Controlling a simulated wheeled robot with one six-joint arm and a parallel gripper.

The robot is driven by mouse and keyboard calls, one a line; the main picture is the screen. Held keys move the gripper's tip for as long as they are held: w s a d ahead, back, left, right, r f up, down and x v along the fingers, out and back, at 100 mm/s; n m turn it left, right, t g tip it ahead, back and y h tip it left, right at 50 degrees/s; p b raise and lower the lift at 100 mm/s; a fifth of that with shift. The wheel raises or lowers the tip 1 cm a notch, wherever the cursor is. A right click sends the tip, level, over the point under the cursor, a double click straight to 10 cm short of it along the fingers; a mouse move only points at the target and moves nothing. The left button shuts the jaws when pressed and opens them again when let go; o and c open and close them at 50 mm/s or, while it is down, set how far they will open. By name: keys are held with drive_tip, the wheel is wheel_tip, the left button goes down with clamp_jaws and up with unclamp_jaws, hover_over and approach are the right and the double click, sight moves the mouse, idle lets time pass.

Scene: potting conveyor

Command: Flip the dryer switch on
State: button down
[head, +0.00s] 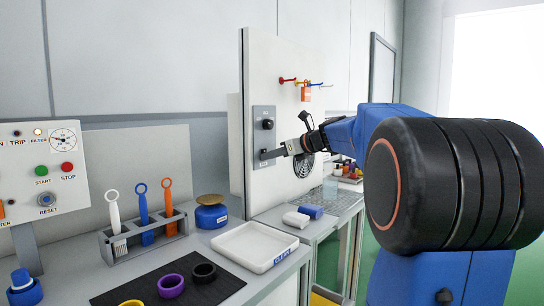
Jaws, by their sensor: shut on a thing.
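The dryer switch is the lower control on a grey plate (264,138) fixed to the white upright panel (222,200). Its dark lever (263,155) sits at the gripper's tip, and its on or off position is too small to read. My gripper (276,153) reaches in from the right and is shut on the lever. The fingers partly hide the switch. A black knob (267,124) sits above it on the same plate. A round dark grille (304,165) is on the panel behind my wrist.
Coloured hooks and an orange padlock (305,93) are higher on the panel. A tool rack (145,235) stands at the left.

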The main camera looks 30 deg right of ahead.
drive_tip(key=shift+f+t+y, duration=0.4)
drive_tip(key=shift+t, duration=0.7)
drive_tip(key=c, duration=1.6)
unclamp_jaws()
drive_tip(key=shift+s, duration=0.1)
drive_tip(key=v, duration=1.7)
drive_tip(key=shift+s, duration=0.15)
